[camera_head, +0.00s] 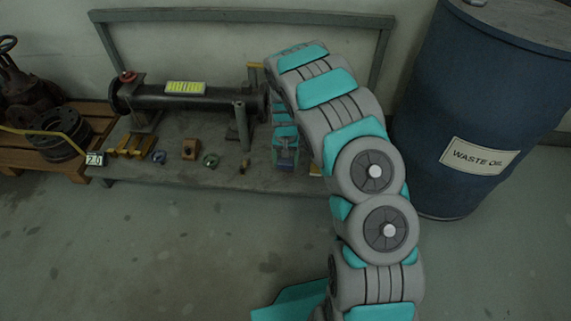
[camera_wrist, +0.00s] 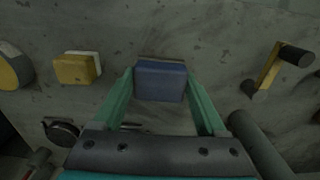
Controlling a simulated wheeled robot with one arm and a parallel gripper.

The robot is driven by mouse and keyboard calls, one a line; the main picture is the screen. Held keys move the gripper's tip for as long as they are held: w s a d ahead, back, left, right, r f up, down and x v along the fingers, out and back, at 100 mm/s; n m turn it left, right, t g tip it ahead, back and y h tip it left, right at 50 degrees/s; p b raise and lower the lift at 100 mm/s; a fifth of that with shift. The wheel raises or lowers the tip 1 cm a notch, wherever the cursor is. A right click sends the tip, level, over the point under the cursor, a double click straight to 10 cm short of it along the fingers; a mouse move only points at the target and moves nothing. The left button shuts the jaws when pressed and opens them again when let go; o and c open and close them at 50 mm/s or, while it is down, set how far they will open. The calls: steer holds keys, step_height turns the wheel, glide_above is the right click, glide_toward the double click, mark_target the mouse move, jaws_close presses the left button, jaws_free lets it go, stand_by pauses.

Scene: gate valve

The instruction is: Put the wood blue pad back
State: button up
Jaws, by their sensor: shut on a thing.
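The wood blue pad (camera_wrist: 160,82) is a small blue block with a thin wood-coloured edge at its far side. It sits between the two green fingers of my gripper (camera_wrist: 160,76), which is shut on it. In the head view, my gripper (camera_head: 286,148) is over the right part of the grey bench (camera_head: 215,181), and the pad there is dark and hard to make out. I cannot tell whether the pad touches the surface below it.
A black pipe (camera_head: 205,101) with a yellow label (camera_head: 185,88) stands along the bench. A blue waste oil drum (camera_head: 480,105) stands right. The floor in front is clear.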

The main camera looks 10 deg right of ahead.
mark_target(286, 161)
steer(key=shift+f, duration=0.65)
steer(key=shift+f, duration=0.1)
steer(key=o, duration=1.2)
steer(key=shift+o, duration=0.2)
step_height(286, 161, up, 12)
steer(key=p, duration=0.1)
steer(key=s+d+r, duration=0.2)
steer(key=s+r, duration=0.6)
steer(key=r, duration=0.2)
steer(key=s+r+n, duration=0.1)
steer(key=s+r, duration=0.3)
steer(key=s, duration=0.7)
steer(key=s+a+r+n+g, duration=0.1)
steer(key=s+r, duration=0.3)
steer(key=s, duration=0.8)
steer(key=s+a+r+n, duration=0.1)
steer(key=s+r, duration=0.2)
steer(key=s, duration=0.9)
steer(key=shift+s+r+n+g, duration=0.2)
steer(key=shift+r+n+g, duration=0.1)
steer(key=shift+r+g, duration=0.1)
